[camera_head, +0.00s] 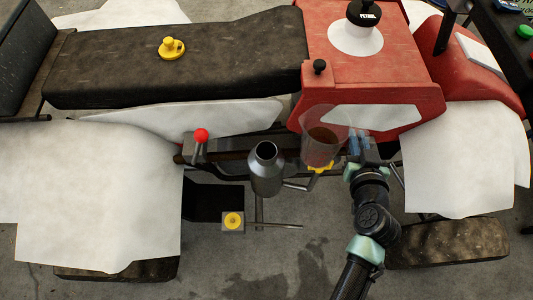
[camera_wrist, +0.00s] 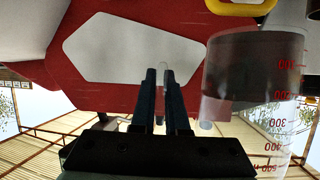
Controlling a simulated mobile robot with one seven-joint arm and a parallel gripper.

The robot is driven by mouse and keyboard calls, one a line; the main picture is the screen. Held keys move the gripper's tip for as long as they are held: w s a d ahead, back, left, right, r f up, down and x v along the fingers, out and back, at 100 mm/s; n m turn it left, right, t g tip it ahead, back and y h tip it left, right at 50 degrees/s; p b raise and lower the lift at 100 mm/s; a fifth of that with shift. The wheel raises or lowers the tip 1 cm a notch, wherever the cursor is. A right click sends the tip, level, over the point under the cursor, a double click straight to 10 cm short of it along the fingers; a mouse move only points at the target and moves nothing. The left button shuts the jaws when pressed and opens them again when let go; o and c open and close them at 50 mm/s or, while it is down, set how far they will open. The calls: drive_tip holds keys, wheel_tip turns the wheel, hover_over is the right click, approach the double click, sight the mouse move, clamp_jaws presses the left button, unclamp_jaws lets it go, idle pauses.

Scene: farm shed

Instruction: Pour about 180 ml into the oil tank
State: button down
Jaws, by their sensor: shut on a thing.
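My gripper (camera_head: 357,148) is shut on the clear measuring jug (camera_head: 325,148), at the jug's right side in the head view. The jug looks roughly upright and holds dark brown liquid. In the wrist view the jug (camera_wrist: 283,132) appears upside down with red marks; its liquid (camera_wrist: 245,65) ends near the 200 mark. The gripper fingers (camera_wrist: 164,95) are close together there, and what they grip is mostly hidden. A grey metal vessel (camera_head: 267,180) with an open round neck (camera_head: 266,150) stands left of the jug, apart from it. I cannot tell for certain whether it is the oil tank.
A red housing (camera_head: 390,75) carries a black petrol cap (camera_head: 362,14). A yellow cap (camera_head: 172,48) sits on the long dark cover (camera_head: 110,60). A red-knobbed lever (camera_head: 201,136) rises left of the vessel. A yellow-topped block (camera_head: 233,221) is below left.

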drive_tip(key=shift+w+d+r, duration=0.15)
drive_tip(key=shift+d, duration=0.15)
